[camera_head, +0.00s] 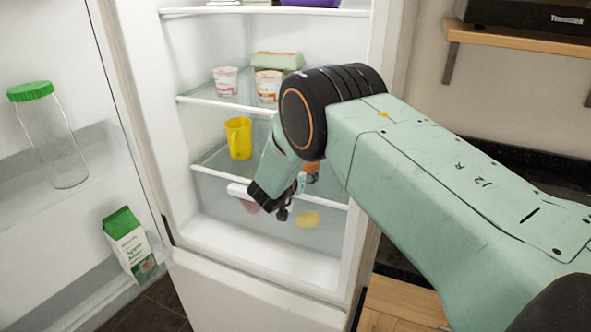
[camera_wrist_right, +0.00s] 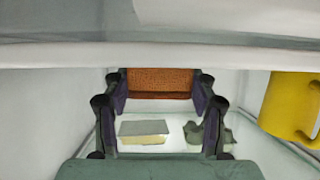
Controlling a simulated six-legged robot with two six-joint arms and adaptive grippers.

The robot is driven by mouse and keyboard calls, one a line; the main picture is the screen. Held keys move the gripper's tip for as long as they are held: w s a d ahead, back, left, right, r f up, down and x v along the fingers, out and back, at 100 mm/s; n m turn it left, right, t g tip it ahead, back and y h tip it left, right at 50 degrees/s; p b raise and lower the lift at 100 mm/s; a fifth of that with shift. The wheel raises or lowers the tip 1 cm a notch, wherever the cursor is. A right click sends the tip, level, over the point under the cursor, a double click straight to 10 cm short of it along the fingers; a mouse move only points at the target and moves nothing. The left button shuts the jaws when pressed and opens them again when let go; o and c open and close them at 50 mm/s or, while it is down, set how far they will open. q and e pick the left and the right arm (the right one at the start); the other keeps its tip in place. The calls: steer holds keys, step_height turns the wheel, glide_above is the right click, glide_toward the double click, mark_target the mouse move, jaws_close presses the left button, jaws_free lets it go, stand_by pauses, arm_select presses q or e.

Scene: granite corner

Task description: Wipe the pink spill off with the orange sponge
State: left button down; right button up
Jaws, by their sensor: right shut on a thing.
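The orange sponge (camera_wrist_right: 160,82) is between the fingers of my right gripper (camera_wrist_right: 160,95) in the right wrist view, and the gripper is shut on it. Only a small orange part of the sponge (camera_head: 313,170) shows there, behind the arm. I cannot make out the pink spill for certain; my wrist and gripper cover part of the shelf. My left gripper is not in view.
A yellow mug (camera_head: 239,138) stands on the shelf, left of my gripper; in the wrist view the mug (camera_wrist_right: 290,105) is at right. Yoghurt cups (camera_head: 226,80) and an egg carton (camera_head: 277,61) are above. A pinkish item (camera_head: 250,206) and a yellow item (camera_head: 307,219) lie lower.

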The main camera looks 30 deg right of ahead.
mark_target(314, 183)
steer(key=shift+s+d+f+p, duration=0.15)
steer(key=shift+s+d+p, duration=0.5)
steer(key=shift+s, duration=0.2)
steer(key=shift+s+d+p, duration=0.35)
steer(key=shift+s+d, duration=0.2)
